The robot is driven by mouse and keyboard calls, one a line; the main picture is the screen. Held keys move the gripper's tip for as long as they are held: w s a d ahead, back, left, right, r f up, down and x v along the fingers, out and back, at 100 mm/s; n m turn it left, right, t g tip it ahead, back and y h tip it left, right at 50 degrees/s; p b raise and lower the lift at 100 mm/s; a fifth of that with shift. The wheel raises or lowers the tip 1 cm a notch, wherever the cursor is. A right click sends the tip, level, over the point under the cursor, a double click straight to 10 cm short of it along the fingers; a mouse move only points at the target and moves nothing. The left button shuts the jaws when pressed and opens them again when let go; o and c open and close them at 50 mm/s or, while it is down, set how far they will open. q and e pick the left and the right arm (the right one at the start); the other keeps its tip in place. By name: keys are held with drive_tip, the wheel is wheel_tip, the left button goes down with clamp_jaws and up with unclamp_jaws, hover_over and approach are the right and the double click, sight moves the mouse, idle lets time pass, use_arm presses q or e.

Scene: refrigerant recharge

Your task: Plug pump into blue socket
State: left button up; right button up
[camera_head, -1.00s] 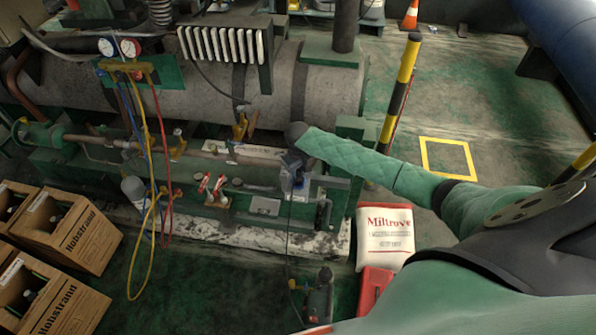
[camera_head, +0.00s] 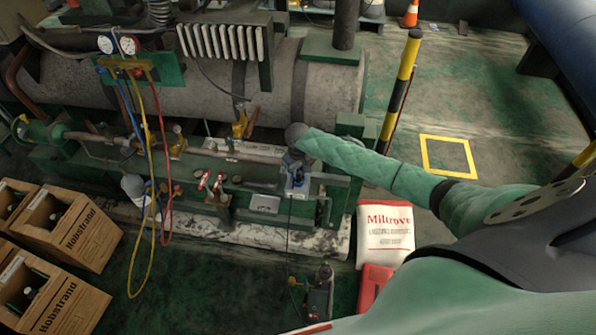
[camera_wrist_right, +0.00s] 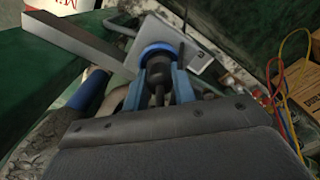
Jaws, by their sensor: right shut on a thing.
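My right gripper (camera_head: 297,166) points down at a blue socket on the green machine frame. In the right wrist view its blue fingers (camera_wrist_right: 160,86) are shut on the dark plug (camera_wrist_right: 157,92) of the pump's cord. The blue round socket (camera_wrist_right: 157,52) on a grey box lies right at the fingertips, in line with the plug. I cannot tell whether the plug is inside the socket or just at its mouth. The pump (camera_head: 320,292) stands on the floor below, with its black cord (camera_head: 289,240) rising to the gripper. My left gripper is not in view.
A grey plate (camera_head: 264,203) sits left of the socket. Gauges (camera_head: 118,44) with yellow, blue and red hoses hang further left. A white sack (camera_head: 385,230) and a red object (camera_head: 374,285) stand on the right.

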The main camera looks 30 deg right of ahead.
drive_tip(key=shift+f, duration=0.4)
drive_tip(key=o, duration=0.9)
drive_tip(key=shift+o, duration=0.2)
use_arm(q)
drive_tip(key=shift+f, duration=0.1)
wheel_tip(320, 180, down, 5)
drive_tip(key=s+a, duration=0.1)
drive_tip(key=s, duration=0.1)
use_arm(e)
drive_tip(key=shift+r, duration=0.15)
drive_tip(key=shift+r+b, duration=0.75)
drive_tip(key=shift+r, duration=0.9)
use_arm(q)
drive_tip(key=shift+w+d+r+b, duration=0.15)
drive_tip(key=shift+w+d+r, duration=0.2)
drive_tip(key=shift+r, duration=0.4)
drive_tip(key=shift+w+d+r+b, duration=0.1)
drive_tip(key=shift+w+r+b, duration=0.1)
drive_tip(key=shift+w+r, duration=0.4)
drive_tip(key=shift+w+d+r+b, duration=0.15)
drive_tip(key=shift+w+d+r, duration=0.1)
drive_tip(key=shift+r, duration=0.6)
use_arm(e)
drive_tip(key=shift+r, duration=2.1)
drive_tip(key=shift+a, duration=0.1)
